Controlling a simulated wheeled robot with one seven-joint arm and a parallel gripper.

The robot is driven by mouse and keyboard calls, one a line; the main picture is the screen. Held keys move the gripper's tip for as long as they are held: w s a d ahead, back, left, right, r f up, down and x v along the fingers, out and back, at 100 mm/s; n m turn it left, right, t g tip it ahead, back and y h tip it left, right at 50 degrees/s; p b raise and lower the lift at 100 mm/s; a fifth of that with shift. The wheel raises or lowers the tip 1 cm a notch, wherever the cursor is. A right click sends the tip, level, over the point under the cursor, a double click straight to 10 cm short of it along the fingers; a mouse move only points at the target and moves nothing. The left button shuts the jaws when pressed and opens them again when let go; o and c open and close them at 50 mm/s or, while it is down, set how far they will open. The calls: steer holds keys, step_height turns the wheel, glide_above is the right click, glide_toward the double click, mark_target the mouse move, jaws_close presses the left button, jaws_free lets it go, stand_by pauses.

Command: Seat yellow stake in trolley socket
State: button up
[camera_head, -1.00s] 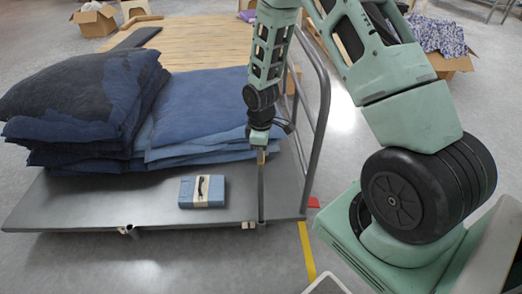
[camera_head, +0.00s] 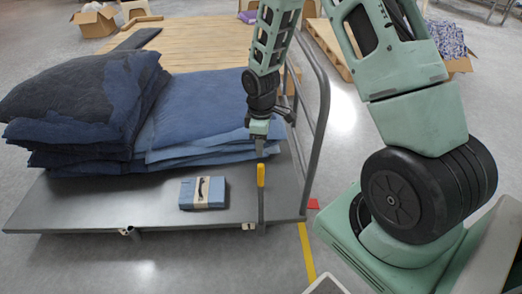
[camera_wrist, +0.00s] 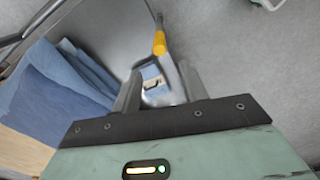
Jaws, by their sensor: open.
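The yellow end also shows in the wrist view (camera_wrist: 159,44), beyond my fingertips. The trolley (camera_head: 90,205) has a grey deck.
Folded blue quilts (camera_head: 200,110) are stacked on the deck behind my gripper. A blue strapped bundle (camera_head: 202,193) lies left of the stake. The trolley's tubular handle (camera_head: 322,110) rises close on the right. Floor in front is clear.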

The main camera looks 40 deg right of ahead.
steer(key=s+a+r, duration=0.2)
steer(key=a+r, duration=0.5)
steer(key=r, duration=0.4)
steer(key=s+a+r, duration=0.6)
steer(key=s+a, duration=0.1)
steer(key=a, duration=0.3)
steer(key=s+a+r, duration=0.1)
steer(key=s+a, duration=0.2)
steer(key=s, duration=0.4)
steer(key=s+a+r+m, duration=0.1)
steer(key=s+a, duration=0.3)
steer(key=s, duration=0.4)
steer(key=shift+s+a+r+y+p, duration=0.2)
steer(key=shift+r+y+p, duration=0.15)
steer(key=shift+r, duration=0.45)
steer(key=shift+r, duration=0.1)
step_height(320, 180, up, 11)
steer(key=p, duration=1.1)
steer(key=shift+f, duration=0.2)
steer(key=shift+w, duration=0.1)
